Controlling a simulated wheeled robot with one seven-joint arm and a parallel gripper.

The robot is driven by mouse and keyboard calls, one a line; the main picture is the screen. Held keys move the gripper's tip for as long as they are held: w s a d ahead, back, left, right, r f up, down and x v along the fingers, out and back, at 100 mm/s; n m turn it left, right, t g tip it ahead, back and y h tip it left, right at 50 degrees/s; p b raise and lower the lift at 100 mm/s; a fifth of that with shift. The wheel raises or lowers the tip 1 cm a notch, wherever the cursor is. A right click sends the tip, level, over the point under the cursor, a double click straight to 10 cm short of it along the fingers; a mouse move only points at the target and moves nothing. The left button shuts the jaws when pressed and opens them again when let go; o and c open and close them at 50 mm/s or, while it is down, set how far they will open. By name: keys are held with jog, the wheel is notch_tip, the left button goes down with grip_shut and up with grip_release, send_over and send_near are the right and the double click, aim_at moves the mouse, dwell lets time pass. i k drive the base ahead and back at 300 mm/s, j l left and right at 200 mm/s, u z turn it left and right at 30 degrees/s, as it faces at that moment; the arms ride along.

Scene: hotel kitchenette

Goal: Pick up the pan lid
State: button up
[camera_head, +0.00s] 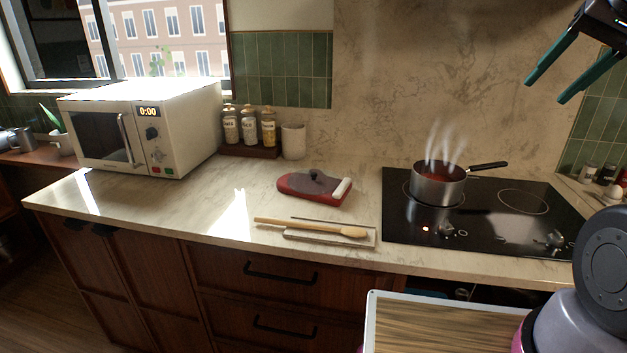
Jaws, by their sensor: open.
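The pan lid (314,182) looks like a small dark disc with a knob on top. It lies on a red mitt-like pad (295,188) with a white end, on the counter left of the cooktop. My gripper (545,92) shows at the top right with two teal fingers apart and nothing between them. It is high above the cooktop, well to the right of the lid and not touching anything.
A steaming saucepan (437,188) of red liquid stands on the black cooktop (490,235), handle pointing right. A wooden spoon (310,228) lies on a rest in front of the lid. Jars (249,126), a white cup (293,141) and a microwave (140,125) stand behind and left.

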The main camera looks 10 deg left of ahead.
aim_at(312, 182)
jog(key=i+j, duration=0.1)
jog(key=j, duration=1.15)
jog(key=i+j, duration=0.15)
jog(key=j, duration=0.5)
